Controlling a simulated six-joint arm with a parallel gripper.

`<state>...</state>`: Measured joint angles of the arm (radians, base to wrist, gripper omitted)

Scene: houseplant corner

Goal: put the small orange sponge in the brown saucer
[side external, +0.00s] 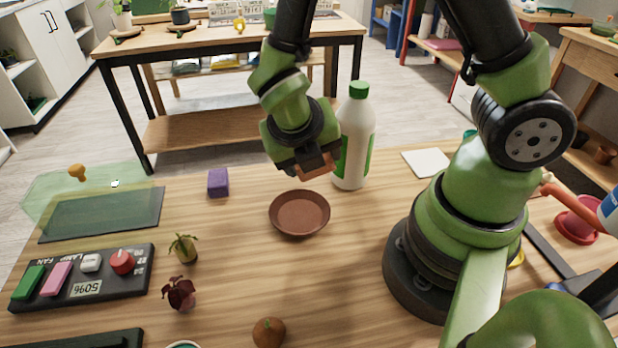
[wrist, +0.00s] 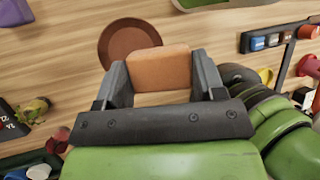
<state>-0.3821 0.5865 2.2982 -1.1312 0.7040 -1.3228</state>
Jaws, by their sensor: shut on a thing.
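The small orange sponge (wrist: 160,69) is between the two fingers of my gripper (wrist: 160,76) in the wrist view, and the fingers are shut on it. In the side view my gripper (side external: 306,166) is above the table, just behind the brown saucer (side external: 300,222), and the sponge shows only partly at its tip. The saucer is round, shallow and empty in the side view. In the wrist view the saucer (wrist: 117,38) shows beyond the sponge to the left, partly hidden by the sponge and a finger.
A white bottle with a green cap (side external: 355,140) stands close to the right of my gripper. A purple block (side external: 218,182) lies left of the saucer. Small plants (side external: 183,248), a brown round object (side external: 269,332) and a switch panel (side external: 84,276) are nearer the front left.

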